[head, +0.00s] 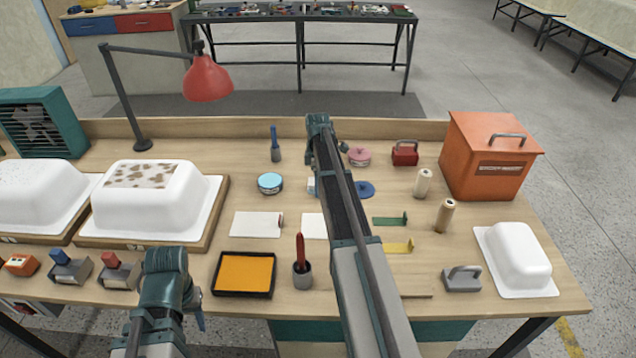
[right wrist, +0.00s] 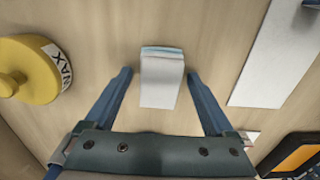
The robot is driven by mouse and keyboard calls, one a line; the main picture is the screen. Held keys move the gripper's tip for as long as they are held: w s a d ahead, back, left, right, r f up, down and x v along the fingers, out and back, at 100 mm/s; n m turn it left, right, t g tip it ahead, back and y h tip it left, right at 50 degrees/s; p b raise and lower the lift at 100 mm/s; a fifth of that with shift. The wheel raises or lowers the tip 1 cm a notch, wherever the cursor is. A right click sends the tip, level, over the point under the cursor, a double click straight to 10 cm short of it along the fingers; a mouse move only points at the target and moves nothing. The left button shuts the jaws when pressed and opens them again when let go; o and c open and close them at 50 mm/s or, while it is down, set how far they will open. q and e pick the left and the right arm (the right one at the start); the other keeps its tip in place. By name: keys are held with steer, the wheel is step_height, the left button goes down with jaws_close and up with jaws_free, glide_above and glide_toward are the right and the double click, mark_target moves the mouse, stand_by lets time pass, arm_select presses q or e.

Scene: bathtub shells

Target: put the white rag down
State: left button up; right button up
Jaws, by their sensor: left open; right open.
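The white rag (right wrist: 162,82) is a folded white cloth with a pale blue edge. In the right wrist view it lies on the wooden table top between the fingers of my right gripper (right wrist: 160,72), which are open and apart from it on both sides. In the head view a small white edge (head: 312,187), likely the rag, shows beside my right arm, which hides the rest along with the right gripper. My left gripper (head: 196,306) is low at the table's front left, open, seen from above, with nothing visible in it.
A yellow wax tin (right wrist: 30,70) and a white sheet (right wrist: 278,55) flank the rag. A blue-lidded tin (head: 270,183), an orange tray (head: 245,292), an orange box (head: 490,160) and white tub shells (head: 150,205) stand around the table. Bare wood shows around the rag.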

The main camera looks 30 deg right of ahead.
step_height(320, 180, up, 12)
steer(key=p, duration=1.2)
steer(key=shift+r, duration=0.15)
steer(key=s+a+m, duration=0.2)
steer(key=s+a, duration=0.3)
steer(key=a, duration=0.6)
steer(key=s+a+m, duration=0.1)
steer(key=s+a, duration=0.4)
steer(key=a, duration=0.6)
steer(key=s+a+m+h, duration=0.1)
steer(key=s+a+m, duration=0.3)
steer(key=s+a, duration=1.1)
steer(key=shift+s+m, duration=0.4)
steer(key=shift+s, duration=0.75)
steer(key=shift+a, duration=0.1)
